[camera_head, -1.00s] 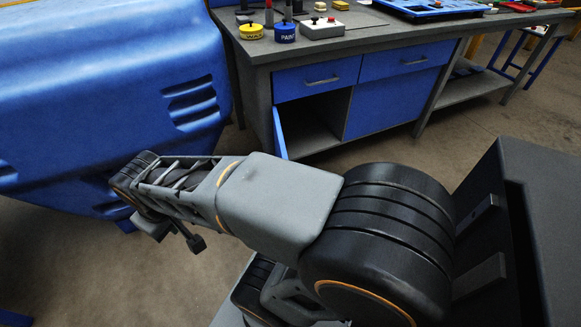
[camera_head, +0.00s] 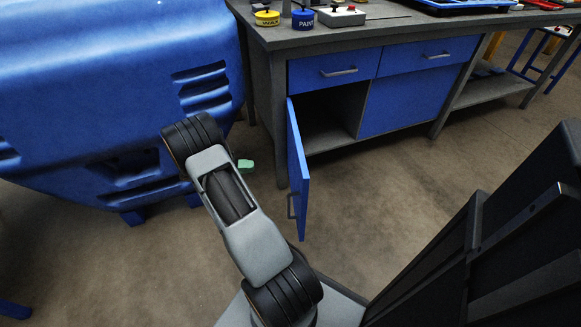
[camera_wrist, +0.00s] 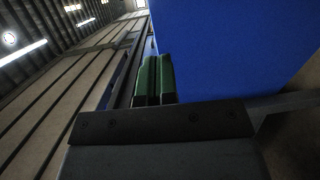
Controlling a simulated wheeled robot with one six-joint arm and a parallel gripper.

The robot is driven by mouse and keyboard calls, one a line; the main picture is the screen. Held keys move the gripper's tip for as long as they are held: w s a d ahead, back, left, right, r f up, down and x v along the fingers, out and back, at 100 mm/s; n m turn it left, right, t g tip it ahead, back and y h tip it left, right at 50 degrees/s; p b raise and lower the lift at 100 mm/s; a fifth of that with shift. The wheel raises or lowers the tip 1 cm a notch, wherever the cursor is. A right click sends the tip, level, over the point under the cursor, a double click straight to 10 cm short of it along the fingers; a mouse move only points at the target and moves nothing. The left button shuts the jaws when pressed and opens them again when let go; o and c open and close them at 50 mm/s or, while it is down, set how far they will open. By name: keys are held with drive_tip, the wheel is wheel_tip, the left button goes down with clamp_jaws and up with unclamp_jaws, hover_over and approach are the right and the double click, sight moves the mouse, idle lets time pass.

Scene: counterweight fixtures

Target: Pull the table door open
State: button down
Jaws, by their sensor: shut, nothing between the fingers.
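The table door (camera_head: 300,175) is a blue panel at the left side of the table's cupboard. In the head view it stands swung well out from the dark open compartment (camera_head: 335,115). Its dark handle (camera_head: 291,206) is on the left-facing side, near the free edge. My gripper shows as a small green tip (camera_head: 246,166) left of the door, mostly hidden behind my arm. In the wrist view the green fingers (camera_wrist: 153,80) are together with nothing between them. A broad blue surface (camera_wrist: 230,50) fills the right there; I cannot tell whether it touches the fingers.
A large blue machine (camera_head: 100,80) stands left of my arm. The grey table (camera_head: 350,32) carries a yellow tin (camera_head: 267,17), a blue tin (camera_head: 303,19) and a box with a red button (camera_head: 341,15). Two blue drawers are above the cupboard. Floor right of the door is clear.

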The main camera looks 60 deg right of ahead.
sight(299, 163)
drive_tip(key=shift+h, duration=0.4)
drive_tip(key=b+x, duration=0.1)
drive_tip(key=x, duration=0.3)
drive_tip(key=b+x, duration=0.1)
drive_tip(key=x, duration=0.9)
drive_tip(key=shift+d+f+b, duration=0.25)
drive_tip(key=shift+f+b, duration=0.15)
drive_tip(key=shift+s, duration=0.1)
